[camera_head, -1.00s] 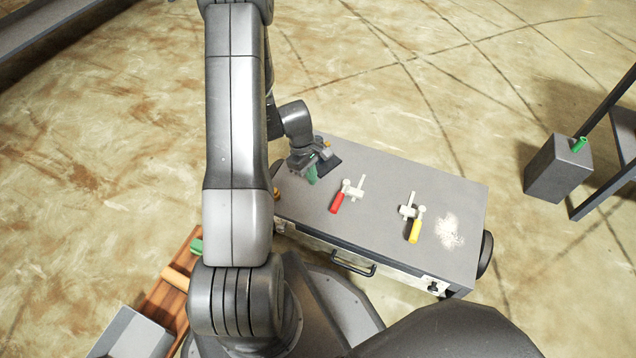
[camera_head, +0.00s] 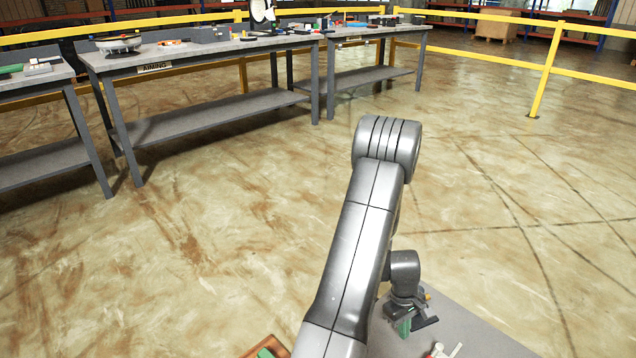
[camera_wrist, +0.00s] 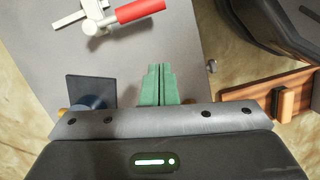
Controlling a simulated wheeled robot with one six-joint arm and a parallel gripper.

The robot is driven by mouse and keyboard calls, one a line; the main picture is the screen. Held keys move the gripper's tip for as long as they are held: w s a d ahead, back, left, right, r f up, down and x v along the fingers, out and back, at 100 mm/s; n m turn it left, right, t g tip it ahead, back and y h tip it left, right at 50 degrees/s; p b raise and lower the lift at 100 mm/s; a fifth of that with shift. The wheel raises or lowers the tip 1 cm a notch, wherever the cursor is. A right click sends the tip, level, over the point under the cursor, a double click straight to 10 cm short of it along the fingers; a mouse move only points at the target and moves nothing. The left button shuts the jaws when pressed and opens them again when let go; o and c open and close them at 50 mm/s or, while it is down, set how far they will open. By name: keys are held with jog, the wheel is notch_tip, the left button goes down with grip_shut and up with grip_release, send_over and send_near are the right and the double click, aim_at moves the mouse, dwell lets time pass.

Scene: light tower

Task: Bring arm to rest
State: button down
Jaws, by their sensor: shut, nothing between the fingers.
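My gripper (camera_head: 406,323) has green fingers and hangs low over the grey top of a case (camera_head: 450,325) at the bottom right of the head view. In the wrist view my gripper (camera_wrist: 159,72) shows its two green fingers side by side, shut, with nothing held. The grey case top (camera_wrist: 135,40) lies under them. My arm rises through the middle of the head view and bends down to the case.
A red-handled white clamp (camera_wrist: 130,14) lies on the case top, beyond the fingertips. A dark square piece (camera_wrist: 91,90) is left of the fingers. A wooden rack (camera_wrist: 275,95) is at right. Workbenches (camera_head: 210,100) and yellow rails (camera_head: 545,70) stand farther back; the floor between is clear.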

jog(key=b+x, duration=0.1)
jog(key=x, duration=0.2)
jog(key=b+x, duration=0.1)
jog(key=x, duration=0.3)
jog(key=shift+d+f+b, duration=0.2)
jog(key=shift+d+b, duration=0.05)
jog(key=shift+b, duration=0.1)
jog(key=shift+s+d+r, duration=0.15)
jog(key=shift+s+d, duration=0.65)
jog(key=shift+s, duration=0.15)
jog(key=shift+s+d, duration=0.3)
jog(key=shift+s, duration=0.25)
